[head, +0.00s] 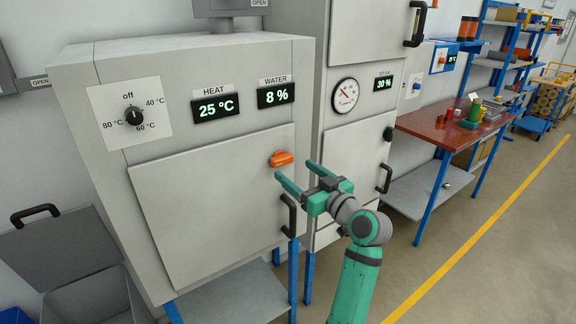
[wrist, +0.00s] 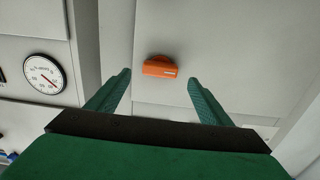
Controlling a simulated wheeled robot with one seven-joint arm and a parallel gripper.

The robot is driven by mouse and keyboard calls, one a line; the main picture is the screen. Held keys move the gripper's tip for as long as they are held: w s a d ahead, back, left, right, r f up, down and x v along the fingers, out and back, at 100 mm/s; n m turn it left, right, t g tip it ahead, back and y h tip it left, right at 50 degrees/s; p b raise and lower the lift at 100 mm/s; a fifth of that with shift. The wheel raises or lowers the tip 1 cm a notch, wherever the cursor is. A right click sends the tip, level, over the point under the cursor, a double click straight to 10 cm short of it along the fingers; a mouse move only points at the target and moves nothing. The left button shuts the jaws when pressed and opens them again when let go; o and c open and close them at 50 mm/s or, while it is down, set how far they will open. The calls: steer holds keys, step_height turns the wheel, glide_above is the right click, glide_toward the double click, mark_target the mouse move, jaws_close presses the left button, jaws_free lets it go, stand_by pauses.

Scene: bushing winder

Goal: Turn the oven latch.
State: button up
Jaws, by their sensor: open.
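The oven latch (head: 281,158) is an orange knob lying roughly level near the upper right corner of the closed oven door (head: 215,205). In the wrist view the orange latch (wrist: 160,67) sits ahead of my gripper, between the lines of its two fingers. My green gripper (head: 292,173) is open and empty, in front of the door and just right of and below the latch. In the wrist view the gripper (wrist: 158,88) shows its fingers spread wide on both sides of the latch, apart from it. The black door handle (head: 289,215) is below the latch.
The oven front has a temperature dial (head: 133,116) and displays reading 25 °C and 8 %. A second cabinet with a round gauge (head: 345,95) stands to the right. A red-topped table (head: 420,122) is beyond it. Floor is clear at the lower right.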

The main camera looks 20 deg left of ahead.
mark_target(285, 162)
steer(key=shift+x, duration=2.65)
steer(key=shift+c, duration=0.5)
steer(key=c, duration=0.9)
